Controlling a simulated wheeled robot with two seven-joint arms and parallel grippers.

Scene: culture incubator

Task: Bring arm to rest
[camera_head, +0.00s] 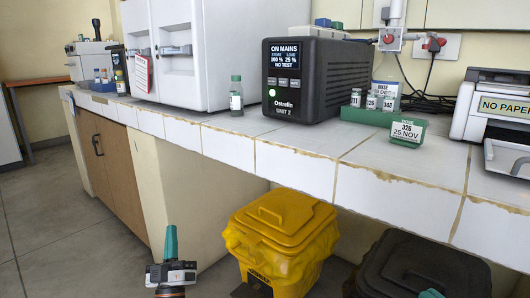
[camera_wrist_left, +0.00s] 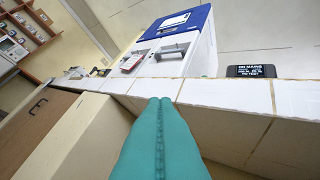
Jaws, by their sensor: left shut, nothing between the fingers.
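My left gripper (camera_head: 171,230) shows at the bottom of the head view, left of the yellow bin, with its teal fingers pointing up. It is shut and empty. In the left wrist view the two teal fingers (camera_wrist_left: 160,100) lie together along a seam, their tips overlapping the front edge of the counter in the picture. A small teal tip (camera_head: 432,293) at the bottom edge of the head view, before the dark bin, looks like my right gripper. Too little of it shows to tell its state.
The yellow bin (camera_head: 281,235) and dark bin (camera_head: 420,265) stand below. Floor at left is clear.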

